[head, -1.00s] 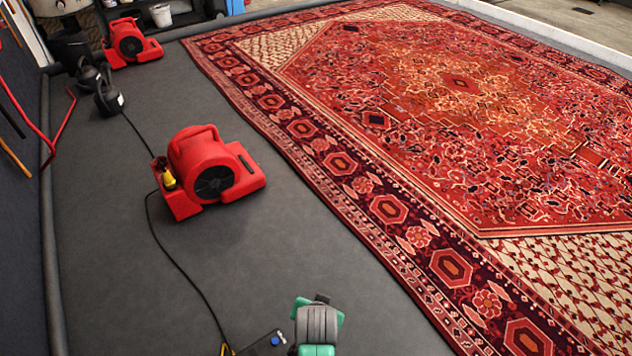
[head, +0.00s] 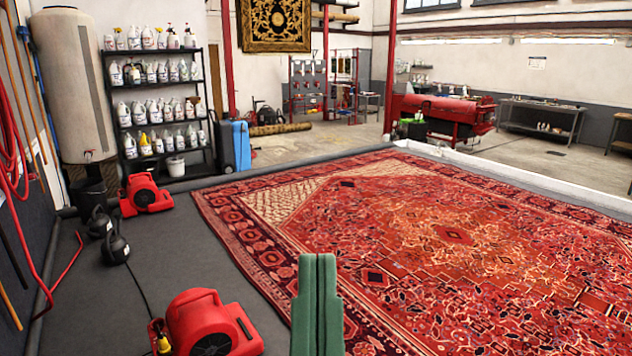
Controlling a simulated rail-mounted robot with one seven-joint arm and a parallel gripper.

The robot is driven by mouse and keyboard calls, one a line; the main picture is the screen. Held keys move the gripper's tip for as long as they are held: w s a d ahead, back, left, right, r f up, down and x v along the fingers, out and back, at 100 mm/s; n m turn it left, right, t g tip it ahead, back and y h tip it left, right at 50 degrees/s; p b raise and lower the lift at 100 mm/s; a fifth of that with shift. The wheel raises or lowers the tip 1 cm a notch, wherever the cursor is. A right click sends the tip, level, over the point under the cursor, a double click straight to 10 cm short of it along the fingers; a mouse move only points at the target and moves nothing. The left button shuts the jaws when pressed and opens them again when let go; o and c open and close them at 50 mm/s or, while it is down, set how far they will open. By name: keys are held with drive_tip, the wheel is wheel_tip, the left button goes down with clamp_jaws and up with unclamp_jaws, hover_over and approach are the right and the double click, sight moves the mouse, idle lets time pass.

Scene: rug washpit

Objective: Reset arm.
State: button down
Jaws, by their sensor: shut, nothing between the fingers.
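My gripper (head: 318,262) rises from the bottom middle of the head view. Its two green fingers point up and lie flat against each other, shut and empty. In the picture it overlaps the near left edge of the large red patterned rug (head: 440,235). I cannot tell its height above the floor. The rest of my arm is out of view.
A red air mover (head: 205,325) sits at the lower left, another (head: 144,195) farther back. Dark jugs (head: 114,247) stand near the left wall. A bottle shelf (head: 158,105), tall tank (head: 75,85) and blue case (head: 234,145) stand behind.

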wheel_tip(320, 180, up, 29)
drive_tip(key=p, duration=2.4)
wheel_tip(320, 180, down, 56)
drive_tip(key=b, duration=5.5)
drive_tip(key=shift+f, duration=0.1)
